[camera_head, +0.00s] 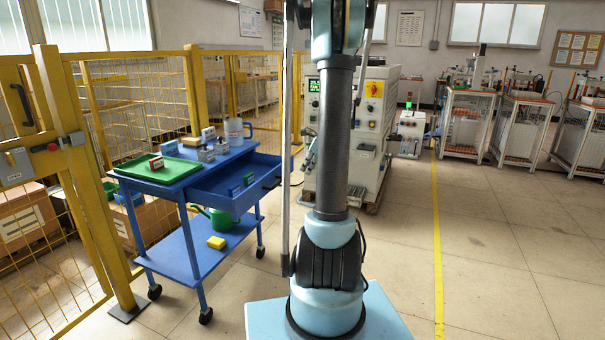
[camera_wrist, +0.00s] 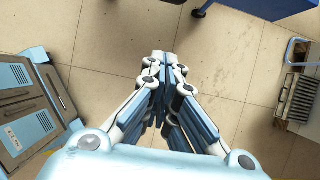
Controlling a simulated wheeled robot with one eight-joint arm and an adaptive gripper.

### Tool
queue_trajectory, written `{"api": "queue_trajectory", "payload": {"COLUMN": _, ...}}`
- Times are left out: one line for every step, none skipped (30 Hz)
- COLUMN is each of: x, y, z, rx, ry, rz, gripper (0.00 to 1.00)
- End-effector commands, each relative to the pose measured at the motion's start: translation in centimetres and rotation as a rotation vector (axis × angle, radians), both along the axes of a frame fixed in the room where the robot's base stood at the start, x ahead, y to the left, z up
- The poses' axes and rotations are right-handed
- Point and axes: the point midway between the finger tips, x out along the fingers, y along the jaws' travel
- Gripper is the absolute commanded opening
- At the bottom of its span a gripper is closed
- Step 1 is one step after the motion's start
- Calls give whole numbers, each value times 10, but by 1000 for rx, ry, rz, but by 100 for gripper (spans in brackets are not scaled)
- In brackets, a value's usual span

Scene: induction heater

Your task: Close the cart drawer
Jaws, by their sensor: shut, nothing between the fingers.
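The blue cart (camera_head: 165,189) stands left of centre in the head view, beside the yellow fence. Its blue drawer (camera_head: 233,196) is pulled out toward the right, with a dark handle (camera_head: 271,183) on its front and small green and dark items inside. In the wrist view my gripper (camera_wrist: 165,58) is shut and empty, above bare floor. A blue edge at the top of the wrist view (camera_wrist: 275,8) seems to be part of the cart. My gripper is apart from it and does not show in the head view.
A green tray (camera_head: 160,170), small boxes and a grey jug (camera_head: 236,131) are on the cart top. A green watering can (camera_head: 217,219) and yellow sponge (camera_head: 216,242) are on its lower shelf. A large machine (camera_head: 372,130) stands behind my arm.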

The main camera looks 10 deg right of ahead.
Motion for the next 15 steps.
{"api": "queue_trajectory", "payload": {"x": 2, "y": 3, "z": -8, "rx": -1, "ry": -1, "rz": 2, "gripper": 0}}
{"api": "queue_trajectory", "payload": {"x": 4, "y": 5, "z": -12, "rx": -1, "ry": -1, "rz": 3, "gripper": 0}}
{"api": "queue_trajectory", "payload": {"x": 5, "y": 8, "z": -18, "rx": 0, "ry": 0, "rz": 3, "gripper": 0}}
{"api": "queue_trajectory", "payload": {"x": 7, "y": 10, "z": -22, "rx": 0, "ry": 0, "rz": 3, "gripper": 0}}
{"api": "queue_trajectory", "payload": {"x": 8, "y": 11, "z": -27, "rx": -1, "ry": 0, "rz": 3, "gripper": 0}}
{"api": "queue_trajectory", "payload": {"x": 9, "y": 14, "z": -33, "rx": -1, "ry": 0, "rz": 3, "gripper": 0}}
{"api": "queue_trajectory", "payload": {"x": 11, "y": 15, "z": -37, "rx": -1, "ry": 0, "rz": 3, "gripper": 0}}
{"api": "queue_trajectory", "payload": {"x": 12, "y": 17, "z": -42, "rx": -1, "ry": 0, "rz": 3, "gripper": 0}}
{"api": "queue_trajectory", "payload": {"x": 14, "y": 19, "z": -48, "rx": -1, "ry": 0, "rz": 4, "gripper": 0}}
{"api": "queue_trajectory", "payload": {"x": 15, "y": 21, "z": -52, "rx": -1, "ry": 0, "rz": 4, "gripper": 0}}
{"api": "queue_trajectory", "payload": {"x": 16, "y": 23, "z": -56, "rx": -1, "ry": 0, "rz": 4, "gripper": 0}}
{"api": "queue_trajectory", "payload": {"x": 18, "y": 25, "z": -62, "rx": -1, "ry": 0, "rz": 4, "gripper": 0}}
{"api": "queue_trajectory", "payload": {"x": 19, "y": 27, "z": -66, "rx": -1, "ry": 0, "rz": 4, "gripper": 0}}
{"api": "queue_trajectory", "payload": {"x": 20, "y": 29, "z": -70, "rx": -1, "ry": 0, "rz": 3, "gripper": 0}}
{"api": "queue_trajectory", "payload": {"x": 21, "y": 30, "z": -75, "rx": -1, "ry": 0, "rz": 3, "gripper": 0}}
